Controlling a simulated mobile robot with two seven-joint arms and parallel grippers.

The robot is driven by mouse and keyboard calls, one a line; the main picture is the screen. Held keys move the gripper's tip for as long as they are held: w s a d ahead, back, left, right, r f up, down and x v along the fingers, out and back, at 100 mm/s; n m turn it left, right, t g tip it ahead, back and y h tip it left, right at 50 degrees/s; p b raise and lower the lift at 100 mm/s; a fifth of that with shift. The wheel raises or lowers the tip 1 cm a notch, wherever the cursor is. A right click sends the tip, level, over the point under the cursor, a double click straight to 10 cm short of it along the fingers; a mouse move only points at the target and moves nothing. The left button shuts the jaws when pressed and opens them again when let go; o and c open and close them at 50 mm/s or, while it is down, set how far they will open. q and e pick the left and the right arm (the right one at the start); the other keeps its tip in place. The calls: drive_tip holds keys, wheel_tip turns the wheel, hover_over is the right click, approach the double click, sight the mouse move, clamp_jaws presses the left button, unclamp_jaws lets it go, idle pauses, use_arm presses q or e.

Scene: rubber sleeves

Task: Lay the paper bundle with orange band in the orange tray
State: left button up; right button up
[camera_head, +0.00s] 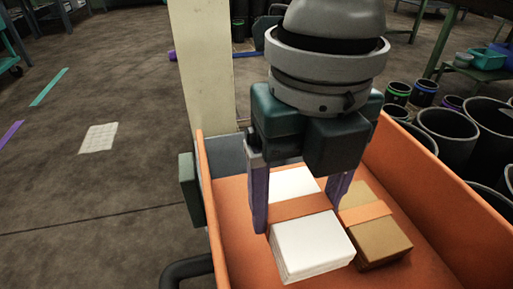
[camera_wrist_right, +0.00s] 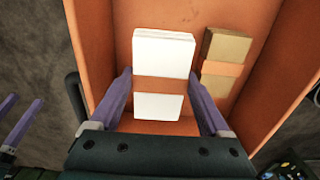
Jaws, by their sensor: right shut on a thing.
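The white paper bundle (camera_head: 312,245) with an orange band (camera_head: 300,207) is inside the orange tray (camera_head: 430,178), between the purple fingers of my right gripper (camera_head: 300,208). The right gripper is shut on it from both sides at the band. The right wrist view also shows the white bundle (camera_wrist_right: 163,55) between the fingers. I cannot tell whether its underside touches the tray floor. Two purple fingers of my left gripper (camera_wrist_right: 22,104) show apart at the left edge of the right wrist view, with nothing between them. The left gripper is not in the head view.
A brown bundle (camera_head: 382,243) with its own orange band lies in the tray just right of the white one. A cream post (camera_head: 203,70) stands behind the tray. Several dark pots (camera_head: 447,135) stand beyond its right wall. Floor at left is mostly clear.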

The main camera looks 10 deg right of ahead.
sight(297, 204)
wheel_tip(297, 204, down, 6)
drive_tip(key=shift+r+b, duration=0.25)
drive_tip(key=shift+b, duration=0.9)
drive_tip(key=shift+f, duration=0.1)
drive_tip(key=shift+f, duration=0.15)
drive_tip(key=o, duration=1.2)
drive_tip(key=shift+o, duration=0.2)
wheel_tip(297, 204, up, 12)
drive_tip(key=p, duration=0.5)
drive_tip(key=shift+f, duration=0.1)
drive_tip(key=shift+r, duration=0.3)
